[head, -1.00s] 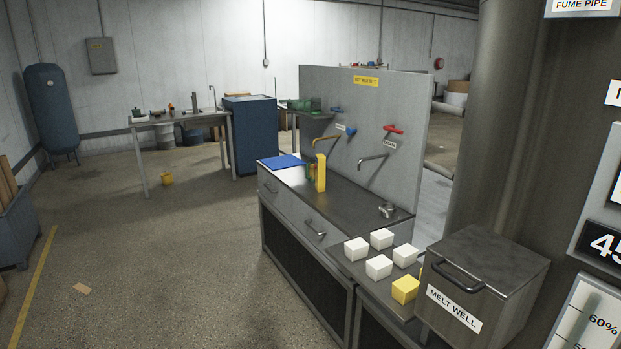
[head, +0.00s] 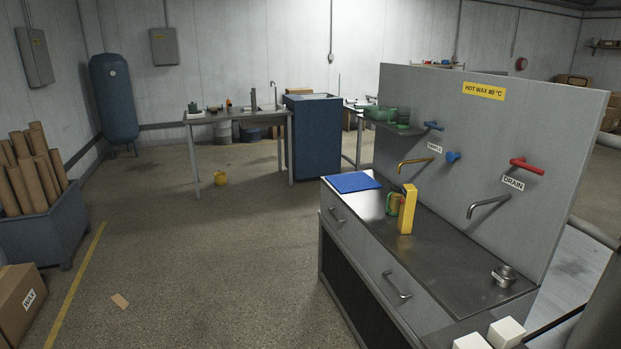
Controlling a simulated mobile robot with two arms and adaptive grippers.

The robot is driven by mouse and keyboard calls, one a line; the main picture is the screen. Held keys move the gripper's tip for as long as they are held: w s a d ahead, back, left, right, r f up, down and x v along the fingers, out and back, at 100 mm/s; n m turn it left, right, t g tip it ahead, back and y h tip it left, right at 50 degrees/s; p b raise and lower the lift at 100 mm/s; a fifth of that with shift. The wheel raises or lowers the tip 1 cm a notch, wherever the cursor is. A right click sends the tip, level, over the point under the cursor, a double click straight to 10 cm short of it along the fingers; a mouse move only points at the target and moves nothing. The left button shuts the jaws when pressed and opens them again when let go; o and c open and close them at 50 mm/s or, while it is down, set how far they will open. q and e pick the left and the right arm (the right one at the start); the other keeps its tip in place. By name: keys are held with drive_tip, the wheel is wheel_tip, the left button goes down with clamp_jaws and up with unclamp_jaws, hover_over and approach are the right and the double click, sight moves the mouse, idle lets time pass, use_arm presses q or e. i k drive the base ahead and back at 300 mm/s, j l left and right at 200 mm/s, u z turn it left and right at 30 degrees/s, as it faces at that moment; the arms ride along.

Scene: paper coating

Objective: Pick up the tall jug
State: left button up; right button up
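No thing in the head view is marked as the tall jug. A tall, narrow yellow object (head: 408,210) stands upright on the dark counter (head: 450,252), left of the drain tap. A smaller green and amber object (head: 393,204) stands close to its left side and is partly hidden by it; I cannot tell whether the two touch. Several green see-through vessels (head: 386,115) stand on a small shelf at the left end of the grey panel; their shapes are too small to tell. Neither of my grippers is in view.
A blue cloth or mat (head: 352,182) lies at the counter's far end. Taps stick out from the panel (head: 490,130) over the counter. A small metal pot (head: 504,276) and white blocks (head: 505,332) are nearer. The floor (head: 220,260) left of the counter is mostly clear.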

sight(394, 196)
drive_tip(key=i+z, duration=0.15)
drive_tip(key=i, duration=0.3)
drive_tip(key=i+j+z, duration=0.15)
drive_tip(key=i, duration=0.25)
drive_tip(key=i+j+z, duration=0.2)
drive_tip(key=i, duration=0.25)
drive_tip(key=i+j+z, duration=0.15)
drive_tip(key=i, duration=0.25)
